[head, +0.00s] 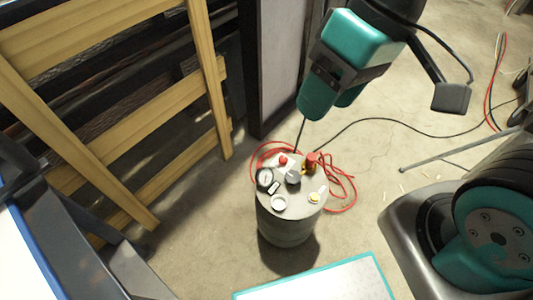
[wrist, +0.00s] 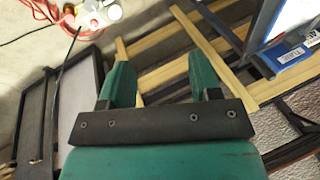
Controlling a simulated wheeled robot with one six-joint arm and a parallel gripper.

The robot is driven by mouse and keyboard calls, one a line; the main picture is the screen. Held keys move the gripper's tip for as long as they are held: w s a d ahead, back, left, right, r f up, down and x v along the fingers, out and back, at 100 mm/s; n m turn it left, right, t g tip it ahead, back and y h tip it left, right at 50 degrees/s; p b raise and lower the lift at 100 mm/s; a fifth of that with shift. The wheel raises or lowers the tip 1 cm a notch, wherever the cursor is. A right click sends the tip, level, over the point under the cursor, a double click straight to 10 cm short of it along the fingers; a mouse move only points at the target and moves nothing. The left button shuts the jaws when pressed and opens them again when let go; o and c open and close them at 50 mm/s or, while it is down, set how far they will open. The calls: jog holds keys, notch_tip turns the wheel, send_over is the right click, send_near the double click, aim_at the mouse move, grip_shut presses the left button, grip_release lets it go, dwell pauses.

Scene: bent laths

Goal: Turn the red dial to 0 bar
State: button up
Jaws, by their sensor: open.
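A grey drum (head: 285,222) stands on the floor with several fittings on its top. A small round red knob (head: 283,160) sits at the back of the top, and a taller red fitting (head: 312,158) stands to its right. I cannot tell for sure which is the red dial, and no scale is readable. My gripper (head: 331,108) is open and empty, above and behind the drum, apart from it. In the wrist view my gripper (wrist: 163,78) shows both teal fingers spread, with part of the drum top (wrist: 97,14) at the upper left edge.
Wooden laths (head: 130,125) lean at left.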

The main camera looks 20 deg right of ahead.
jog(key=w+d+f+m+b, duration=0.1)
jog(key=w+f+m+b, duration=0.45)
jog(key=w+f, duration=0.2)
jog(key=m+b, duration=1)
jog(key=m, duration=1)
send_over(283, 159)
jog(key=d, duration=0.7)
notch_tip(283, 159, down, 25)
jog(key=shift+t, duration=0.4)
jog(key=b+x, duration=0.2)
jog(key=x, duration=0.3)
jog(key=b+x, duration=0.3)
jog(key=x, duration=0.3)
jog(key=s+b+x, duration=0.1)
jog(key=b+x, duration=0.1)
jog(key=x, duration=0.3)
jog(key=shift+a+f+b, duration=0.2)
jog(key=shift+a+b, duration=0.2)
jog(key=shift+n, duration=0.25)
jog(key=c, duration=0.9)
